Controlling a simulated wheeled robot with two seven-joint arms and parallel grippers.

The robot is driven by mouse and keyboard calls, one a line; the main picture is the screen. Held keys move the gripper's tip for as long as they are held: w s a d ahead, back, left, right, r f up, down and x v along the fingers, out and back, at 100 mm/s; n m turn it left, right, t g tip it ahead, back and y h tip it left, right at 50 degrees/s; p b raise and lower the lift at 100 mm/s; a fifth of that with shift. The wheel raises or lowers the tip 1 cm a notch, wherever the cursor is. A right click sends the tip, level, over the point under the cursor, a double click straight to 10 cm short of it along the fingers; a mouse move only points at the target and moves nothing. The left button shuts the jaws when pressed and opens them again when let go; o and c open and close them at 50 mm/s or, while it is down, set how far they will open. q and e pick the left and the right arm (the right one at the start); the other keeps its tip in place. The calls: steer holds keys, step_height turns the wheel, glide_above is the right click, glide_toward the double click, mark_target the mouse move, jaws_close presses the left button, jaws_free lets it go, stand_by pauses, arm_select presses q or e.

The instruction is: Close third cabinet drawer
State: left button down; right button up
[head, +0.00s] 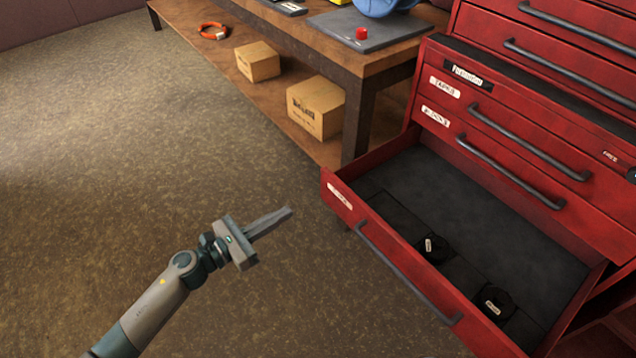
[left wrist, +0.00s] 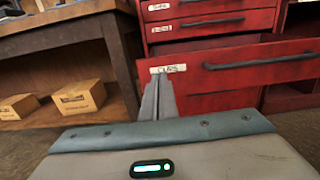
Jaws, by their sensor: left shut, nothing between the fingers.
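The red tool cabinet (head: 520,140) stands at the right in the head view. Its low drawer (head: 400,275) is pulled far out, with a grey handle along its front and two small black labelled items inside. The drawers above it look closed. My left gripper (head: 285,214) is shut and empty, in front of the open drawer and to its left, apart from it in the head view. In the left wrist view the gripper fingers (left wrist: 158,100) point toward the labelled left end of a red drawer front (left wrist: 230,65). My right gripper is not in view.
A wooden workbench (head: 300,45) stands left of the cabinet, its leg close to the open drawer. Two cardboard boxes (head: 316,106) and an orange ring (head: 213,31) sit on its lower shelf. The carpeted floor at the left is clear.

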mark_target(336, 184)
arm_select(q)
steer(key=shift+w+d, duration=0.1)
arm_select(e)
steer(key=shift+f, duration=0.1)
